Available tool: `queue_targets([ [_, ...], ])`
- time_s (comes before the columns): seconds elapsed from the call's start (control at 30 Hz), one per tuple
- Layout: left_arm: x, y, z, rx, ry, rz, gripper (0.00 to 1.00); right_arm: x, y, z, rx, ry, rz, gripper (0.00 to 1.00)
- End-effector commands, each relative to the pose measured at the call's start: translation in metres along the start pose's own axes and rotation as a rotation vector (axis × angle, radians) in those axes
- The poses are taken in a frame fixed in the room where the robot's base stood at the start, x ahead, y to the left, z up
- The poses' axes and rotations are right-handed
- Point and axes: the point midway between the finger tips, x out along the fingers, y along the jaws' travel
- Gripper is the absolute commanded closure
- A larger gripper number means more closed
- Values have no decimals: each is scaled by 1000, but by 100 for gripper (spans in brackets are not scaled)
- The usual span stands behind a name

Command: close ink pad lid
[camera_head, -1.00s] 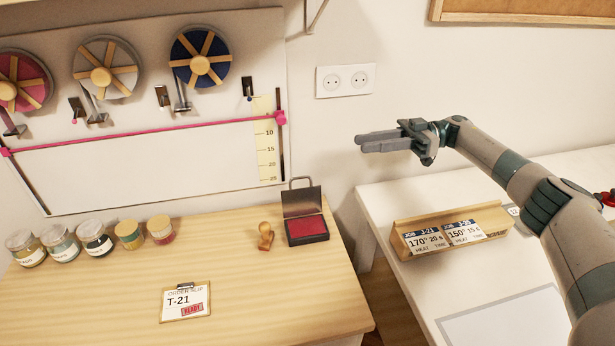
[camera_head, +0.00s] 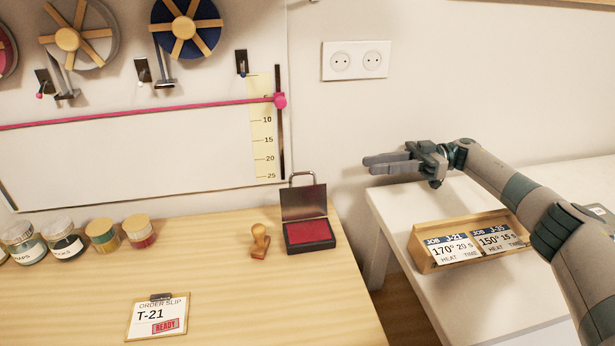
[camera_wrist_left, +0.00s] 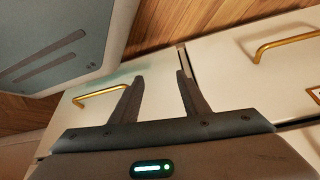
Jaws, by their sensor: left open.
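The ink pad (camera_head: 310,232) stands on the wooden table in the head view, near its right back corner. Its dark lid (camera_head: 303,203) stands upright at the back with a handle loop on top, and the red pad is exposed. My right gripper (camera_head: 366,164) is in the air to the right of the ink pad and above it in the picture, apart from it; its fingers are seen from the side and their gap is unclear. My left gripper (camera_wrist_left: 156,78) is open and empty in the left wrist view, in front of white drawers, and is not in the head view.
A wooden stamp (camera_head: 260,241) stands just left of the ink pad. Several jars (camera_head: 65,246) line the table's left back, and an order slip (camera_head: 158,316) lies in front. A job card holder (camera_head: 470,240) stands on the white table at right. Gold drawer handles (camera_wrist_left: 100,94) show low down.

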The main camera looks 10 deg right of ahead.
Motion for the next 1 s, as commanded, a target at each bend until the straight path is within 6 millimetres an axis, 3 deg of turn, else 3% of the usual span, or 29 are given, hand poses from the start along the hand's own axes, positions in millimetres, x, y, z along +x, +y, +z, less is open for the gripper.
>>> queue_targets([
  [0.27,-1,0,-1,0,3,0,58,2,0,-1,0,0,-1,75],
  [0.47,-2,3,-4,2,25,3,58,14,0,-1,1,0,-2,75],
  [0.67,-6,10,-16,7,83,11,58,41,-1,-2,1,0,-3,75],
  [1.0,-16,25,-37,15,208,30,58,102,-1,-3,0,1,-4,75],
])
